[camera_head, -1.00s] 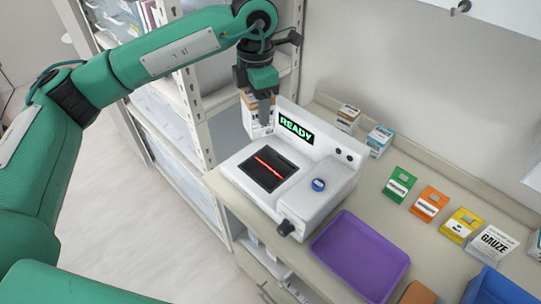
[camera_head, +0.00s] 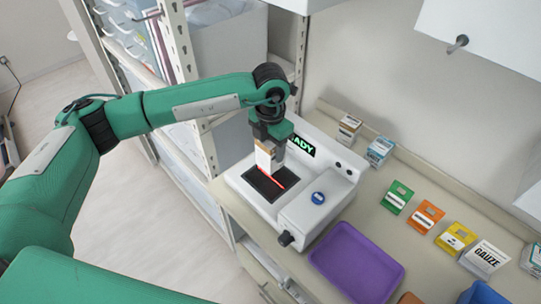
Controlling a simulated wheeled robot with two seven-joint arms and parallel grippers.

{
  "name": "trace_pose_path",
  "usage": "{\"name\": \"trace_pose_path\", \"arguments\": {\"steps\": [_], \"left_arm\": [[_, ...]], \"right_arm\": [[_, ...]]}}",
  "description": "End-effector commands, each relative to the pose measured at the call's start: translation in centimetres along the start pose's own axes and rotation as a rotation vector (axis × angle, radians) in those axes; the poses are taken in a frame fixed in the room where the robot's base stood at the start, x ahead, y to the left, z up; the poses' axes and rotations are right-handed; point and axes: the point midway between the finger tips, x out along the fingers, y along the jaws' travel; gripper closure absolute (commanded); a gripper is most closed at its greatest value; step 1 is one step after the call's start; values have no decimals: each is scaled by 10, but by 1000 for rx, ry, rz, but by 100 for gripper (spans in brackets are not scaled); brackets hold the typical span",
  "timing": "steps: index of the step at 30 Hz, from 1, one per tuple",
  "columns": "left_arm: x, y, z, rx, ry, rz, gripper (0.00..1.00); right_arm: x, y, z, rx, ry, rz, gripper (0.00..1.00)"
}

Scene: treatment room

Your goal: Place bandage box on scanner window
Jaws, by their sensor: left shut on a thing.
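The bandage box (camera_head: 265,156), white with an orange-brown band, is held upright in my left gripper (camera_head: 271,146), which is shut on it. The box is over the back left part of the dark scanner window (camera_head: 262,187), where a red line glows. I cannot tell whether its bottom touches the window. The white scanner (camera_head: 310,208) stands on the counter. Its green READY display (camera_head: 302,147) is partly hidden behind my gripper. My right gripper is not in view.
A purple tray (camera_head: 356,262) lies in front of the scanner. Two small boxes, one brown and white (camera_head: 348,130) and one blue and white (camera_head: 380,151), stand behind it. Green, orange and yellow packets and a gauze pack (camera_head: 486,258) lie to the right. A shelf post (camera_head: 207,150) stands close left.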

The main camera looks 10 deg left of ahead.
Motion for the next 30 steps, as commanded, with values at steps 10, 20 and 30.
{"name": "trace_pose_path", "arguments": {"steps": [10,20,30], "left_arm": [[31,0,-1,1,2,-1,72],[60,0,0,1,-1,0,72],[63,0,0,1,-1,0,34]], "right_arm": [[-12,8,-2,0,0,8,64],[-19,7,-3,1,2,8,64],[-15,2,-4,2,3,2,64]]}}
